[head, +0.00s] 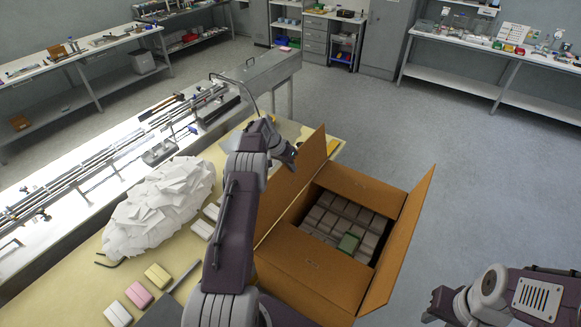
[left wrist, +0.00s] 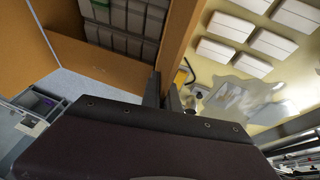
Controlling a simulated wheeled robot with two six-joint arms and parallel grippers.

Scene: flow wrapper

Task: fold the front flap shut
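An open brown cardboard box (head: 330,285) stands at the table's right end, with grey packs and one green pack (head: 349,242) inside. Its left flap (head: 312,155) stands up and its right flap (head: 408,240) leans outward. Brown panels lie along the near and far sides of the opening. My left gripper (head: 291,160) is at the far end of the left flap. In the left wrist view its fingers (left wrist: 164,95) are close together at the flap's edge (left wrist: 182,45); their grip is unclear. My right gripper (head: 437,305) is low at the right, apart from the box.
A white crumpled heap (head: 158,208) lies on the yellow table, with white, pink (head: 139,294) and yellow blocks nearby. A long machine bed (head: 110,145) runs along the left. White blocks (left wrist: 253,42) lie beside the box in the left wrist view. Floor right of the box is clear.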

